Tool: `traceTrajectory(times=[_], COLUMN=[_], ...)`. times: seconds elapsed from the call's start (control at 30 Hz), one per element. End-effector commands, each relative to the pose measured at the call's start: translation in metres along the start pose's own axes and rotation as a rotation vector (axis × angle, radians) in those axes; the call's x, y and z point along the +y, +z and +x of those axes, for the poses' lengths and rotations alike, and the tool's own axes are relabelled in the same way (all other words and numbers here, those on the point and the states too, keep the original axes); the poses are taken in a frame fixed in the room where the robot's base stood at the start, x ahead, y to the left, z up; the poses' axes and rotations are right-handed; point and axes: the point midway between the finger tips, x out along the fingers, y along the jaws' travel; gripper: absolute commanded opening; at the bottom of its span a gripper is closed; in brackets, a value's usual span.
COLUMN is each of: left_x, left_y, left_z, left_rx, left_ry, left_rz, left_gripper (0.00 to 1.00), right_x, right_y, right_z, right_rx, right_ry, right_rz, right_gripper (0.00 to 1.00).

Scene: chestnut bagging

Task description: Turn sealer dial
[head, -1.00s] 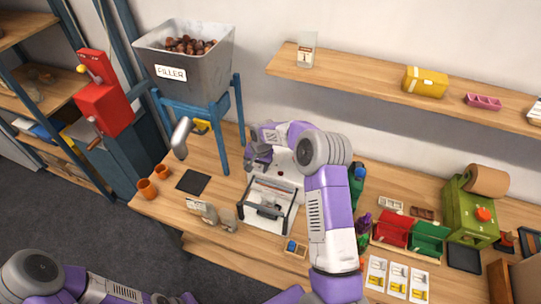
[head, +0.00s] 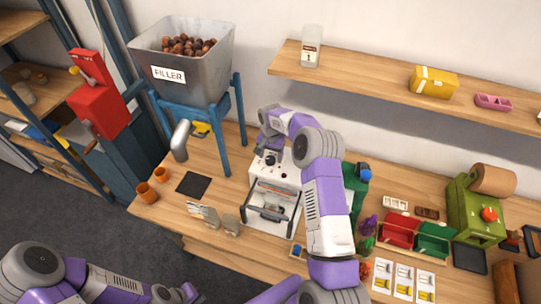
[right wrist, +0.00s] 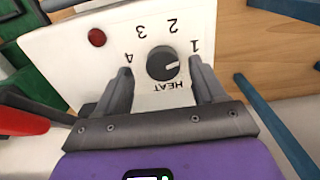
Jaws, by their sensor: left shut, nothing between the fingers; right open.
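The sealer (head: 272,205) is a white box on the bench with a dark bar across its front. Its round black dial (right wrist: 163,63) sits on a white face marked HEAT and 1 to 4, upside down in the right wrist view. The dial's pale pointer faces right, roughly toward the 1. My right gripper (head: 270,150) is open over the sealer. In the right wrist view, its fingers (right wrist: 160,72) stand on either side of the dial, with small visible gaps. My left gripper (head: 188,293) is low at the bottom edge, its fingertips hard to make out.
A red lamp (right wrist: 97,38) is beside the dial. The filler hopper (head: 180,60) on blue legs stands left of the sealer. A shelf (head: 390,85) runs above.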

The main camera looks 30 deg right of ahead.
Motion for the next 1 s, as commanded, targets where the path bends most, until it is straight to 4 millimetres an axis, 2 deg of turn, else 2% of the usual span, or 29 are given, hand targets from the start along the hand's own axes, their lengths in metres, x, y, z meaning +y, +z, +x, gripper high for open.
traceTrajectory(times=[0.13,0.43,0.8,1.0], left_x=[0.0009,0.0008,0.0009,0.0003], left_y=[-0.0008,-0.0004,-0.0005,-0.0006], left_z=[-0.0015,-0.0016,-0.0016,0.0], left_rx=[0.002,0.001,0.001,0.001], left_ry=[0.0,0.0,0.0,0.0], left_rz=[0.0,0.0,0.001,0.0], left_gripper=[0.0,0.0,0.0,0.0], right_x=[-0.0008,-0.0007,-0.0008,-0.0009], right_y=[0.0003,0.0001,0.0004,0.0005], right_z=[0.0128,0.0156,0.0152,0.0153], right_rx=[-0.001,0.001,0.0,0.0], right_ry=[-0.002,-0.002,-0.002,-0.002], right_rz=[0.0,-0.001,-0.001,-0.012], right_gripper=[0.69,0.69,0.14,0.14])
